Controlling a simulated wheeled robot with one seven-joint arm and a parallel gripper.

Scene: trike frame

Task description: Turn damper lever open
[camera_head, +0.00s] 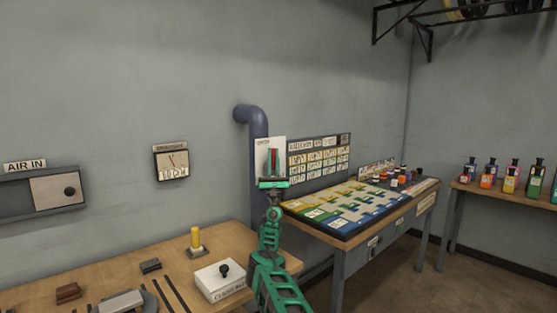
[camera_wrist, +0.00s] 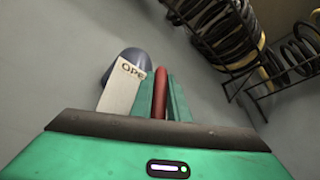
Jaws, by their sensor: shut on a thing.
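The damper lever is a slim red bar (camera_wrist: 160,94), upright in the wrist view and lying against a green finger. A white plate (camera_wrist: 123,88) reading "OPE", cut off, stands just left of it. In the head view the plate (camera_head: 264,146) is by the blue-grey pipe (camera_head: 259,128), with the red lever (camera_head: 271,160) in front of it. My gripper (camera_head: 273,162) is at the plate, fingers pointing up, shut on the lever. The lever's lower end and pivot are hidden by my gripper.
A wooden bench (camera_head: 148,270) at lower left holds a yellow candle-like cylinder (camera_head: 195,237), a white box with a black knob (camera_head: 219,282) and dark blocks. A table with a coloured board (camera_head: 345,206) stands to the right. A gauge (camera_head: 171,162) and an "AIR IN" slide (camera_head: 56,191) are on the wall.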

